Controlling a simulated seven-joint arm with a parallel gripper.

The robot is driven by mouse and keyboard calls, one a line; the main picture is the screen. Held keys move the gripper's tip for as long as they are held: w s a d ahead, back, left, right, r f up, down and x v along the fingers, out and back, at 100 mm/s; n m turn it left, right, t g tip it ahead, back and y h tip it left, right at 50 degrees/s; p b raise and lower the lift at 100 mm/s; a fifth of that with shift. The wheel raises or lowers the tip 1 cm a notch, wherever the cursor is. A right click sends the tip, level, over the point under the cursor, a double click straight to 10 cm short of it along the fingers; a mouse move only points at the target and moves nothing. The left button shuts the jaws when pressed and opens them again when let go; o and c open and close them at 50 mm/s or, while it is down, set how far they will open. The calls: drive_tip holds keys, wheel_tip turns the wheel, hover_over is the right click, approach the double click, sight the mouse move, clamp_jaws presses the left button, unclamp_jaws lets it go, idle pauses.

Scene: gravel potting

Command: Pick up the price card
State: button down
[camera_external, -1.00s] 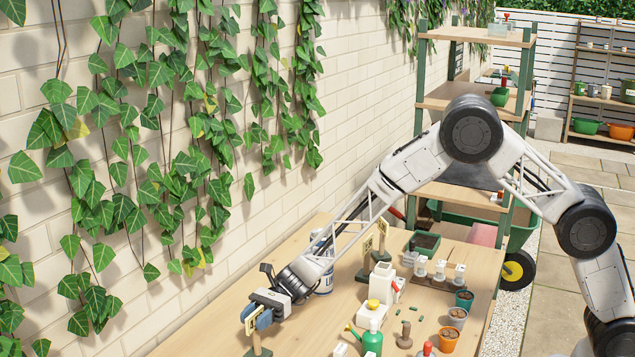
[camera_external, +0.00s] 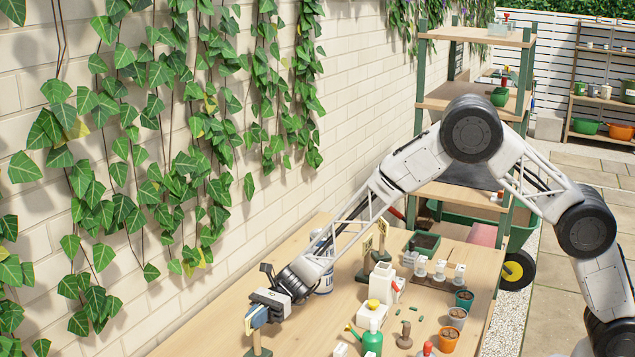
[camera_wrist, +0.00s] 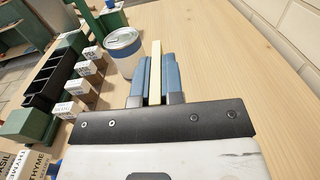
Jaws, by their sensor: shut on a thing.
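The price card (camera_wrist: 156,62) is a thin, pale-yellow upright strip seen edge-on between the two blue fingers in the wrist view. My gripper (camera_wrist: 155,82) is shut on it, with a finger against each side. In the external view my gripper (camera_external: 256,317) is at the near left end of the table, around the upper part of a small post-like stand (camera_external: 257,342). The fingers hide most of the card there. I cannot tell whether the card is still seated in the stand.
A white and blue can (camera_wrist: 122,45) stands close to the fingers, beside a row of labelled blocks (camera_wrist: 80,88). The brick wall runs along the left.

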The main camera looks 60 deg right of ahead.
drive_tip(key=shift+r, duration=0.1)
drive_tip(key=shift+r, duration=4.95)
